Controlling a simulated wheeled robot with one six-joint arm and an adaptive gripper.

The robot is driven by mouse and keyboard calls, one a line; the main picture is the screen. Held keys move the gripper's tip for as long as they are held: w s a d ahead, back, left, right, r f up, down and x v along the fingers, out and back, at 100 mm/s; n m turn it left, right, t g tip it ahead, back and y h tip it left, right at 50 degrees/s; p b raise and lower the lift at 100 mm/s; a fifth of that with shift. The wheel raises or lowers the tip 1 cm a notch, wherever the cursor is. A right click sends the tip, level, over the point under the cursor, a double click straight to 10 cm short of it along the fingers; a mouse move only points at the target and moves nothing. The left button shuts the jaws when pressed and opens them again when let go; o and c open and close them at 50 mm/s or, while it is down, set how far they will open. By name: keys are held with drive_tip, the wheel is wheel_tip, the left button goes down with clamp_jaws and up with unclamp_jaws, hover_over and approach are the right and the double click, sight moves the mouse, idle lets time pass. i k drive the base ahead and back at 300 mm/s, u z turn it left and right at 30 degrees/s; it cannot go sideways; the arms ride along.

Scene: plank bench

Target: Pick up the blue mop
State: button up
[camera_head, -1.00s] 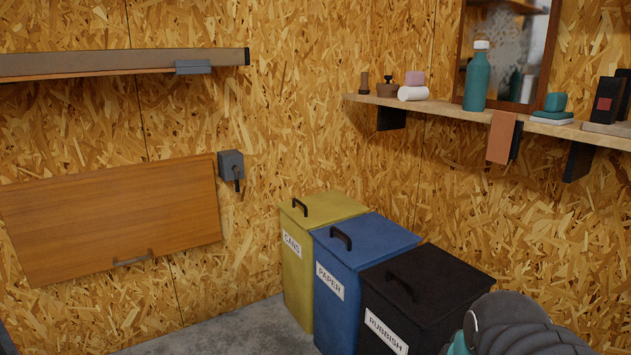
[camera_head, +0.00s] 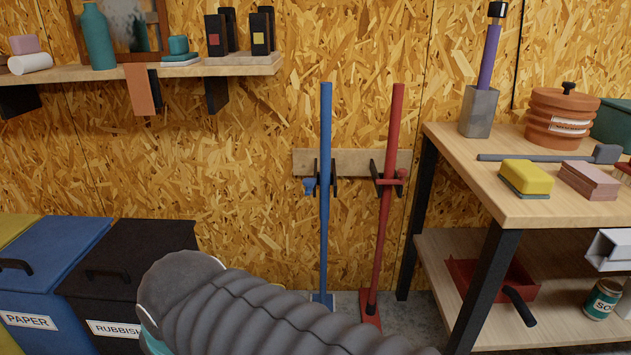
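The blue mop (camera_head: 325,230) stands upright against the chipboard wall, its long blue handle held at a wooden rack board (camera_head: 350,162) with dark hooks. Its foot is on the floor, partly hidden behind my grey ribbed arm. A red long-handled tool (camera_head: 385,215) stands just to its right on the same rack. My arm crosses the lower middle of the view, in front of the bins and the mop's foot. My gripper's fingers are not in view.
A wooden bench (camera_head: 560,207) stands at the right, with a yellow sponge (camera_head: 527,176), a terracotta pot (camera_head: 562,115) and a hammer on top. Blue (camera_head: 50,262) and black (camera_head: 125,258) bins stand at the lower left, under a wall shelf (camera_head: 215,69). Floor shows between rack and bench.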

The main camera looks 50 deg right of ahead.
sight(326, 88)
drive_tip(key=z, duration=1.65)
